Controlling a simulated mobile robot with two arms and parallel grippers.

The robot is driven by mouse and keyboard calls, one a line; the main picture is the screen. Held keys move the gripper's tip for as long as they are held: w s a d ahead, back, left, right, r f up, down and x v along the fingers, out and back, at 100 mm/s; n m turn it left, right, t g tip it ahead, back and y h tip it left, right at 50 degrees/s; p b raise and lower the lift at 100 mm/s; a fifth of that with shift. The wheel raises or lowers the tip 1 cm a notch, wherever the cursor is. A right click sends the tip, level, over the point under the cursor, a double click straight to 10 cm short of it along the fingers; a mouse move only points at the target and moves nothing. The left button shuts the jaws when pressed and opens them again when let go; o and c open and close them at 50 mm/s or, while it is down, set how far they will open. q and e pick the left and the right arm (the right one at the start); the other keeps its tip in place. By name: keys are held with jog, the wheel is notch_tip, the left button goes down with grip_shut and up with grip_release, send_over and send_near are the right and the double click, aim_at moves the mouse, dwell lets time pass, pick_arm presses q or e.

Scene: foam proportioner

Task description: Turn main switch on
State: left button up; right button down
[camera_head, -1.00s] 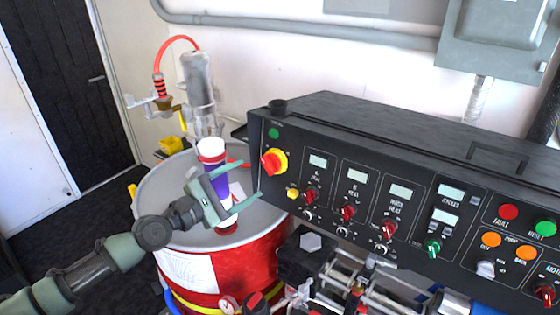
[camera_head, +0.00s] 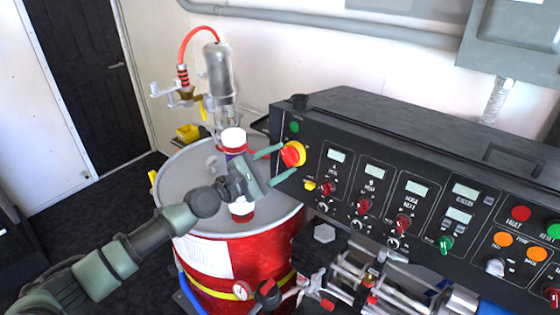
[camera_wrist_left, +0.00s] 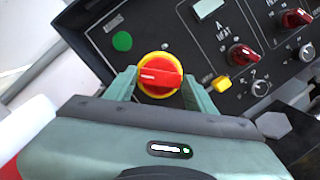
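The main switch (camera_head: 292,154) is a red rotary knob on a yellow round base, at the left end of the black control panel (camera_head: 340,125). In the left wrist view the main switch (camera_wrist_left: 160,75) has its red handle lying nearly horizontal. My left gripper (camera_head: 279,164) is open, its green fingers reaching to the panel. In the left wrist view the fingers of my left gripper (camera_wrist_left: 160,88) stand on either side of the knob's lower part, with the knob between them. I cannot tell whether they touch it. My right gripper is not in view.
A red drum (camera_head: 250,258) with a grey lid stands below the left arm, with a purple and white bottle (camera_head: 234,142) behind the gripper. A green button (camera_wrist_left: 122,41) and a yellow button (camera_wrist_left: 221,84) flank the switch. Valves and pipes (camera_head: 370,280) sit below the panel.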

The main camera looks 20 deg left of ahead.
pick_arm(q)
jog(key=c, duration=0.8)
